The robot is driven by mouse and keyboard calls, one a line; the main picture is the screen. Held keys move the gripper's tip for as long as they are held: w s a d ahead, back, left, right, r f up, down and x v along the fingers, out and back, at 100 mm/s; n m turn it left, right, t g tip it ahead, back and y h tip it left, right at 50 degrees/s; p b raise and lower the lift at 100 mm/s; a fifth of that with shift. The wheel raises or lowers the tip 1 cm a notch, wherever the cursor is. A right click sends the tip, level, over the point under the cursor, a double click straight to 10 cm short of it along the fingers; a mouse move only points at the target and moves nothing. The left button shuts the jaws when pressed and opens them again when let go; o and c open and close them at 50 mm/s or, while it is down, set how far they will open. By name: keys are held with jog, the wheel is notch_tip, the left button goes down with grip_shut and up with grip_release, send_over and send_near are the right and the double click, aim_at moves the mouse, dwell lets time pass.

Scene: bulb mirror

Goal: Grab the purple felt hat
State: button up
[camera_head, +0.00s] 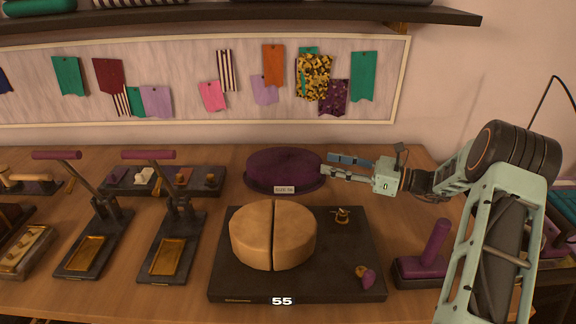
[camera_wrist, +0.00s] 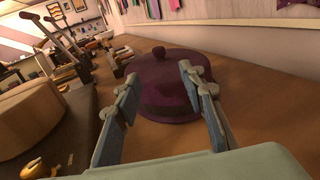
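The purple felt hat (camera_head: 283,168) lies on the wooden table behind the dark slab, with a small label at its front edge. In the wrist view the hat (camera_wrist: 168,80) is dark purple, with a small knob on top and a dark band. My gripper (camera_head: 349,167) is just right of the hat in the head view, pointing left at it. In the wrist view its two blue-padded fingers (camera_wrist: 159,80) are spread apart, with the hat beyond and between the tips. Nothing is held. Whether the fingertips touch the brim I cannot tell.
A dark slab (camera_head: 351,263) bears a split tan block (camera_head: 273,235) in front of the hat. Two lever presses (camera_head: 178,228) stand at left. A purple-handled tool (camera_head: 430,248) is at right. Fabric swatches hang on the wall board (camera_head: 190,77) behind. Bare table shows right of the hat.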

aim_at(292, 161)
jog(key=x, duration=0.7)
jog(key=shift+a, duration=0.1)
jog(key=shift+x, duration=2.7)
jog(key=shift+f, duration=0.15)
jog(key=shift+c, duration=0.4)
grip_shut()
